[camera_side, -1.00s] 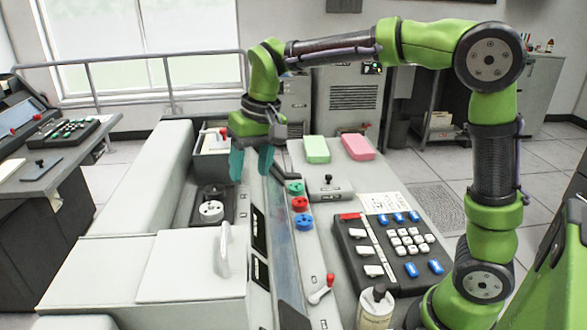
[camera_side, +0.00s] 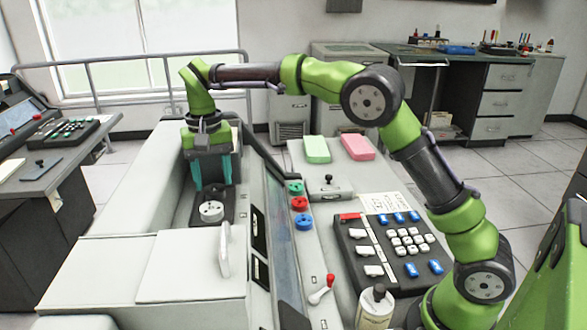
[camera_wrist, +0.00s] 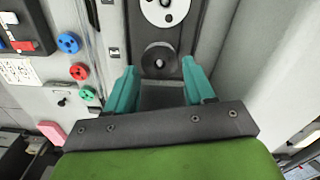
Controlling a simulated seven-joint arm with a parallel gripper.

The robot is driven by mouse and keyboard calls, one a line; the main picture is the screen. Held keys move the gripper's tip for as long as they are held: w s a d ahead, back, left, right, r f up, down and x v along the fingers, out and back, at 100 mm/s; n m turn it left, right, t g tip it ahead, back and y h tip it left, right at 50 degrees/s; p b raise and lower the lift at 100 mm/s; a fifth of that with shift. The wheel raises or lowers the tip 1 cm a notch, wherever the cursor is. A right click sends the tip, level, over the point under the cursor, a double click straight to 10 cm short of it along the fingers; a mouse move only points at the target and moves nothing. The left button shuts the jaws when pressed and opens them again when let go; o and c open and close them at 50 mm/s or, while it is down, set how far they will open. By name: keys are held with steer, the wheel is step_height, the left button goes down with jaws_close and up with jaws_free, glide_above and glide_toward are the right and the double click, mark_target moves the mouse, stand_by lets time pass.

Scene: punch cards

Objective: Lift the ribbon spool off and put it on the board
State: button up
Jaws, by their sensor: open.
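The ribbon spool appears to be the white disc (camera_side: 211,211) with dark holes, lying flat at the near end of a dark plate (camera_side: 230,213) in the console's recess. The wrist view shows this disc (camera_wrist: 165,12) at the top edge, partly cut off. A dark round hub (camera_wrist: 159,58) sits on the same plate, between my fingertips in that view. My gripper (camera_side: 212,186) points down over the plate, behind the white disc, teal fingers apart and empty. I cannot tell whether the fingers touch the plate. Which surface is the board is not clear.
A raised pale handle (camera_side: 224,250) stands on the cover in front of the disc. Red, green and blue knobs (camera_side: 300,204) and a keypad (camera_side: 390,245) lie to the right. Pale console walls flank the recess. Green (camera_side: 317,149) and pink (camera_side: 357,146) blocks lie farther back.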

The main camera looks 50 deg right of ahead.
step_height(320, 180, down, 2)
steer(key=shift+f, duration=0.15)
steer(key=c, duration=0.7)
steer(key=shift+r, duration=0.9)
step_height(320, 180, up, 2)
steer(key=s+d+r, duration=0.1)
steer(key=s+r, duration=0.1)
steer(key=s, duration=0.5)
steer(key=s+d+r, duration=0.2)
steer(key=s+r, duration=0.1)
steer(key=s, duration=0.5)
steer(key=shift+s+r, duration=0.15)
steer(key=shift+s, duration=0.15)
